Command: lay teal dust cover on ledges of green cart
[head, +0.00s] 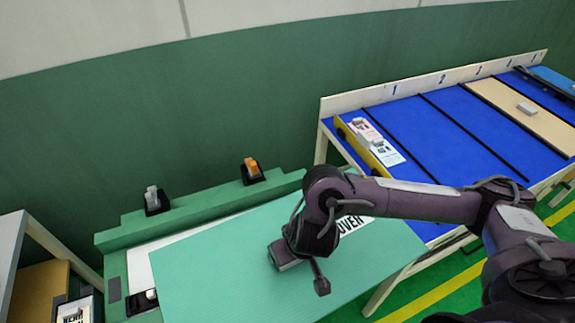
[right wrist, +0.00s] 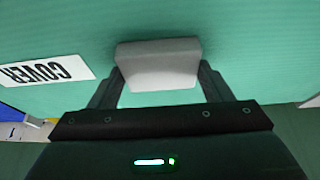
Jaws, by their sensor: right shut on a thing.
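The teal dust cover (head: 215,275) is a large flat ribbed panel with a white COVER label (right wrist: 45,70). My right gripper (head: 287,258) is shut on the grey handle (right wrist: 158,65) on the cover's face; its fingers (right wrist: 160,85) sit at both sides of the handle. The green cart (head: 112,240) is behind and left of the cover. The cover hides most of the cart's top, and a white strip (head: 140,265) shows at the left. The cover sits skewed to the cart. I cannot tell whether it touches the ledges. My left gripper is not in view.
Black holders with a grey piece (head: 152,198) and an orange piece (head: 251,169) stand on the cart's rear. A blue-topped table (head: 440,135) with a yellow box (head: 365,145) is at the right. A shelf (head: 40,285) stands at the left.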

